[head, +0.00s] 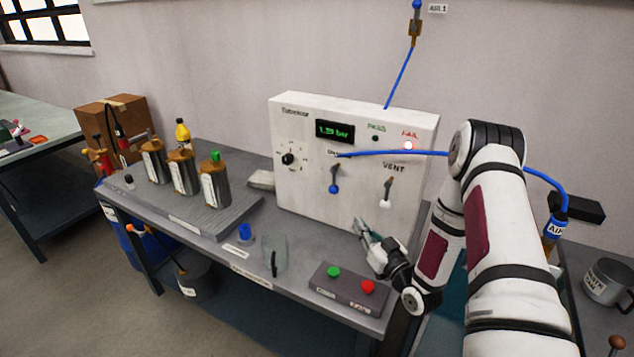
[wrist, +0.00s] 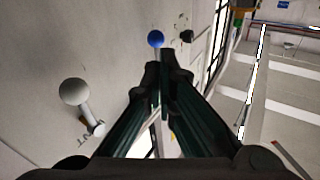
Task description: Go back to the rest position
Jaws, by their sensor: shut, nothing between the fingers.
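My gripper (head: 360,226) is at the front of the white tester panel (head: 300,115), below its two levers. In the wrist view my gripper (wrist: 160,82) has its fingers together with nothing between them. The blue-knobbed lever (head: 334,187) is up and left of it. The white-knobbed VENT lever (head: 386,202) is up and right. Both knobs hang down. In the wrist view the blue knob (wrist: 155,39) is beyond the fingertips and the white knob (wrist: 74,92) is to the left, both apart from the fingers. My arm crosses the right side of the head view.
A box with green and red buttons (head: 350,290) stands in front of my gripper. A clear beaker (head: 275,260) and a blue cap (head: 245,232) are left of it. Several metal canisters (head: 183,173) stand on the left. A blue tube (head: 398,153) crosses the panel and passes behind my arm.

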